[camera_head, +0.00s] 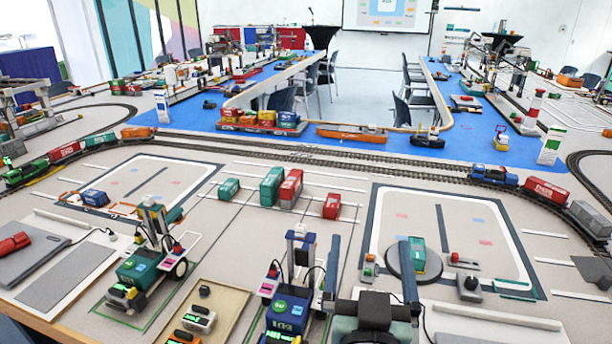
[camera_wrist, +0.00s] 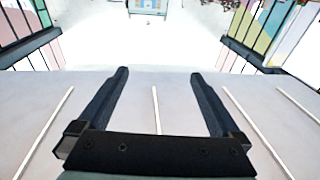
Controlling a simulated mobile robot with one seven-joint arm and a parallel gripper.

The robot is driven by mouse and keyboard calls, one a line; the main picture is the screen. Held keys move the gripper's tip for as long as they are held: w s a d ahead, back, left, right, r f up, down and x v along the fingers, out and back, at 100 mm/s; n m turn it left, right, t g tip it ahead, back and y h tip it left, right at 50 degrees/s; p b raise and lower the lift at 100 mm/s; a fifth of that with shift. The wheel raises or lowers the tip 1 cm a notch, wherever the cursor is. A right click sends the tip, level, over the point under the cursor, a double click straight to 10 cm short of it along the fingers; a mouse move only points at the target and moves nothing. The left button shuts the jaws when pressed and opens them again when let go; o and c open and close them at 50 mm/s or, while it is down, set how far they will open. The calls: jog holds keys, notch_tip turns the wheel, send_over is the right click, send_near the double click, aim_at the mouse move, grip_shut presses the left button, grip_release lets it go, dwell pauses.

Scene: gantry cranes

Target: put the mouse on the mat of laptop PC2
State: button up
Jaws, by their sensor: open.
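I cannot make out the mouse for certain. A small dark rounded object (camera_head: 204,291) lies at the back of a tan tray (camera_head: 235,300), and a small object with a cable (camera_head: 110,236) lies at the left; either could be it. A grey flat laptop-like slab (camera_head: 38,262) lies at the far left with a grey mat (camera_head: 68,282) beside it. No PC2 label is readable. My gripper shows in the wrist view (camera_wrist: 158,76), its two dark fingers wide apart and nothing between them, above a pale surface with white lines. My arm (camera_head: 375,315) shows at the bottom in the head view.
Two wheeled gantry crane models, one at left (camera_head: 140,265) and one nearer the middle (camera_head: 290,305), stand near the front. Model containers (camera_head: 271,186) stand behind them. A turntable with a green container (camera_head: 417,254) is at right. Railway tracks (camera_head: 340,160) cross behind.

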jog(key=s+a+r+t+y, duration=0.1)
jog(key=s+a+r+t, duration=0.1)
jog(key=r, duration=0.9)
jog(key=s+a+r+n+t+y, duration=0.1)
jog(key=s+a+r+t, duration=0.2)
jog(key=r, duration=0.8)
jog(key=s+a+r+t+y, duration=0.1)
jog(key=s+a+r+t, duration=0.2)
jog(key=s+r, duration=0.3)
notch_tip(320, 180, up, 5)
jog(key=shift+s+a+f+n, duration=0.1)
jog(key=shift+s+a+n, duration=0.15)
jog(key=shift+a+n, duration=0.15)
